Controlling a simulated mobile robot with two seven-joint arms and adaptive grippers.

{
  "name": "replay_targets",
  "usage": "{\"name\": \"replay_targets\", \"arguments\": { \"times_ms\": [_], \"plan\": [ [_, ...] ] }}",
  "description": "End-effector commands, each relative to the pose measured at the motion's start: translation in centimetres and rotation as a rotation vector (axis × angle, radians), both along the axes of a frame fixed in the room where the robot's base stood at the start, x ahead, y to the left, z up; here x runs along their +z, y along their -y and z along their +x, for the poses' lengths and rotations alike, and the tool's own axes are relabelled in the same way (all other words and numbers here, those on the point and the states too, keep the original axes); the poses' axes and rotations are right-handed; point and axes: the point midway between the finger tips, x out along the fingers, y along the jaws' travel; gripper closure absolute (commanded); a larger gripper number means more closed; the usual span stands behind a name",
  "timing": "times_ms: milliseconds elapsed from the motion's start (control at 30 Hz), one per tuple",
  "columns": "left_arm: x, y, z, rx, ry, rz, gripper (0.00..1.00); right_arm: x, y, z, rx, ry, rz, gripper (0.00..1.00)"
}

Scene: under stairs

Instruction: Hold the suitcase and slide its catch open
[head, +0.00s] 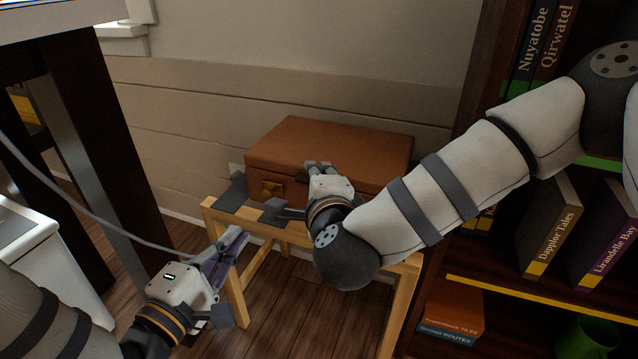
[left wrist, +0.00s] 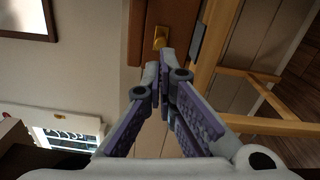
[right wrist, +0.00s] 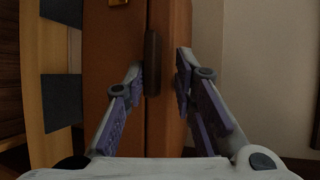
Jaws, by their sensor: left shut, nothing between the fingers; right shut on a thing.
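The brown suitcase (head: 330,143) lies flat on a light wooden stand (head: 258,225) against the wall. A brass catch (head: 272,189) is on its front at the left; it also shows in the left wrist view (left wrist: 160,36). My right gripper (head: 319,167) is shut on the suitcase near the middle of its front edge, with fingers on either side of the dark handle (right wrist: 152,62); whether they touch the handle is unclear. My left gripper (head: 240,236) is shut and empty, in front of and below the catch, apart from it. My right arm hides the front's right part.
Dark grey plates (head: 232,192) stand along the stand's front edge. A bookshelf (head: 490,282) is close on the right. A dark table leg (head: 92,150) and a cable (head: 95,215) are on the left. Wooden floor (head: 290,312) is free below.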

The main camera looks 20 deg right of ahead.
Motion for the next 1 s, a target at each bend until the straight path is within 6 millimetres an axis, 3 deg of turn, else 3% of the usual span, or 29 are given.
{"name": "replay_targets", "arguments": {
  "times_ms": [33, 167, 333, 367, 700, 833, 1000],
  "plan": [
    [-0.17, 0.00, 0.00, 0.000, -0.001, 0.000, 1.00, -1.59, 0.14, -0.54, 0.000, -0.040, 0.001, 1.00],
    [-0.17, 0.00, 0.00, 0.000, -0.001, 0.000, 1.00, -1.59, 0.13, -0.53, 0.000, -0.040, 0.001, 1.00],
    [-0.17, -0.06, -0.02, -0.001, 0.068, 0.095, 0.64, -1.59, 0.13, -0.53, 0.000, -0.040, 0.001, 1.00],
    [-0.17, -0.10, -0.03, -0.001, 0.107, 0.151, 0.62, -1.58, 0.13, -0.54, 0.000, -0.040, 0.001, 1.00],
    [-0.16, -0.61, -0.21, -0.004, 0.782, 1.078, 0.62, -1.58, 0.13, -0.54, 0.000, -0.040, 0.001, 1.00],
    [-0.16, -0.72, -0.27, -0.004, 0.944, 1.300, 0.62, -1.58, 0.13, -0.54, 0.000, -0.040, 0.001, 1.00],
    [-0.15, -0.35, 0.22, -0.004, 1.023, 1.403, 0.62, -1.58, 0.13, -0.54, 0.000, -0.040, 0.001, 1.00]
  ]
}}
